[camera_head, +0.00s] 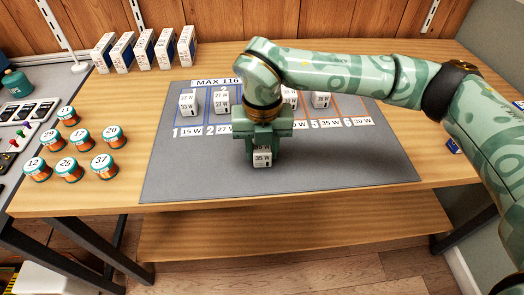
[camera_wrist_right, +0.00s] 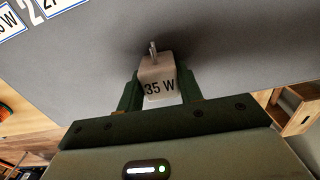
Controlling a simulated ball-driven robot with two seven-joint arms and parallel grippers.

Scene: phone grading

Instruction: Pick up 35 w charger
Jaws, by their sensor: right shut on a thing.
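The 35 W charger (camera_head: 262,159) is a small white block with black print. My right gripper (camera_head: 262,150) is shut on it, over the front middle of the grey mat (camera_head: 350,168). In the right wrist view the charger (camera_wrist_right: 158,84) sits between the two green fingers of the right gripper (camera_wrist_right: 157,92), with its metal prongs pointing away over the mat. I cannot tell exactly how high it is above the mat. My left gripper is not in view.
Other white chargers (camera_head: 188,104) stand in numbered, outlined slots at the back of the mat. Numbered round jars (camera_head: 103,166) stand at the left. White boxes (camera_head: 144,50) line the table's back left. The mat's front right is clear.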

